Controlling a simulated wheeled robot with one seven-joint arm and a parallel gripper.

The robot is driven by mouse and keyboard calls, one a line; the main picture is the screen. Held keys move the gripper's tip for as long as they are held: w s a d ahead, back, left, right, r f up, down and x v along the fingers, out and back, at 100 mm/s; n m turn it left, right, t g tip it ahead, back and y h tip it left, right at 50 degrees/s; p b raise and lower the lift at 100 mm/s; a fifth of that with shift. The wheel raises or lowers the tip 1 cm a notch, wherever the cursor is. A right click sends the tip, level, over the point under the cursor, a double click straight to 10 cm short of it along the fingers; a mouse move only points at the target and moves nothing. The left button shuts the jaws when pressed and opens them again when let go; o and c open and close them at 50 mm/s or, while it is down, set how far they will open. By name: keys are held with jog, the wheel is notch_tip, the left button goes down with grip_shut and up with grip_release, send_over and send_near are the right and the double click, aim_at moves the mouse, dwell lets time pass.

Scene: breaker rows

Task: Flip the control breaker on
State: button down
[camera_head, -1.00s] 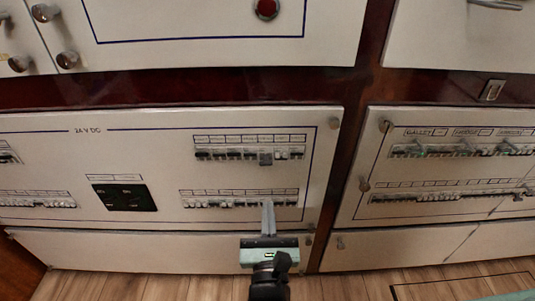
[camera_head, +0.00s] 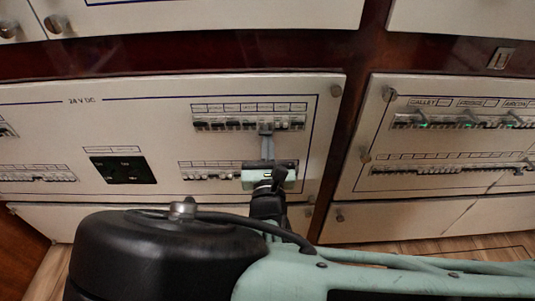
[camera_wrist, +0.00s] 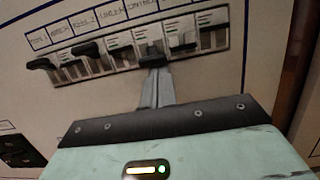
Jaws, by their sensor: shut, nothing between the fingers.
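The upper breaker row (camera_head: 215,123) is on the white 24 V DC panel. In the wrist view, a label that seems to read CONTROL (camera_wrist: 142,9) sits above the row. The breaker below it, the control breaker (camera_wrist: 148,47), shows a dark lever. My gripper also shows in the head view (camera_head: 266,138).
Other breaker levers (camera_wrist: 88,50) stand close on the left and right of the fingers. A lower breaker row (camera_head: 210,174) is partly hidden behind my gripper. A black meter (camera_head: 123,169) is to the left. A second panel (camera_head: 355,210) stands right of the dark wood post.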

jog(key=shift+r+p, duration=0.15)
jog(key=shift+p, duration=0.3)
jog(key=shift+g+p, duration=0.3)
jog(key=shift+p, duration=0.3)
